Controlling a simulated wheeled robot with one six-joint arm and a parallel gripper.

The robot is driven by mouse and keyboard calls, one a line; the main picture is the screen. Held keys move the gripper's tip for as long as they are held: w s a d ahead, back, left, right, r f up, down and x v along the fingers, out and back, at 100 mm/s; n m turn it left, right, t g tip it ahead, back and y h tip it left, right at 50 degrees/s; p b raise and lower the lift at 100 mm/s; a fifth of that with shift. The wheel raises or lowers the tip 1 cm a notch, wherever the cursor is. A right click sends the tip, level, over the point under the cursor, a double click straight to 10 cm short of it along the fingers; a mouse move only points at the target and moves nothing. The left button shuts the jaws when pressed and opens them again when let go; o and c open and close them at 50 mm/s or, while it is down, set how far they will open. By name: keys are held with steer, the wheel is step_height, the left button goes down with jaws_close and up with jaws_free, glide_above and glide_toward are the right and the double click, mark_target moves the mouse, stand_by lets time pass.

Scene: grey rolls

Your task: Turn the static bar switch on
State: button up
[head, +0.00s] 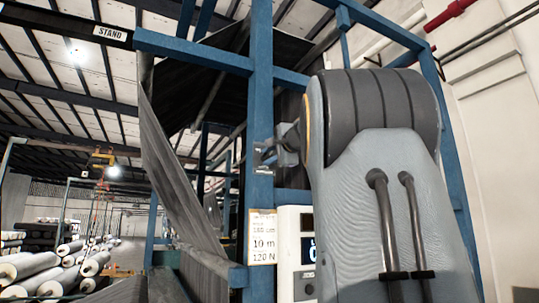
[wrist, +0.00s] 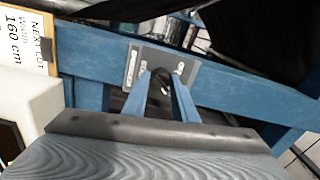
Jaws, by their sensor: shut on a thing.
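In the wrist view, the static bar switch shows as a grey plate (wrist: 133,66) on a blue beam, with a small dark knob (wrist: 161,75) at its middle. My gripper (wrist: 162,72) reaches the plate, its two fingertips on either side of the knob and shut on it. Which way the knob is turned cannot be told. In the head view my gripper (head: 268,153) is small, beside the blue upright post, and partly hidden by my own arm. The knob cannot be made out there.
The blue post (head: 260,90) and the blue beam (wrist: 235,90) stand close around my gripper. A white box with a display (head: 296,262) and a paper card (head: 262,237) are below. Grey fabric (head: 178,175) hangs to the left. Rolls (head: 45,275) lie far left.

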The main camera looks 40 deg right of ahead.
steer(key=shift+m, duration=0.7)
steer(key=o, duration=1)
steer(key=shift+o, duration=0.2)
steer(key=b+v, duration=0.2)
steer(key=v, duration=0.6)
steer(key=shift+b, duration=0.4)
steer(key=shift+w+d, duration=0.1)
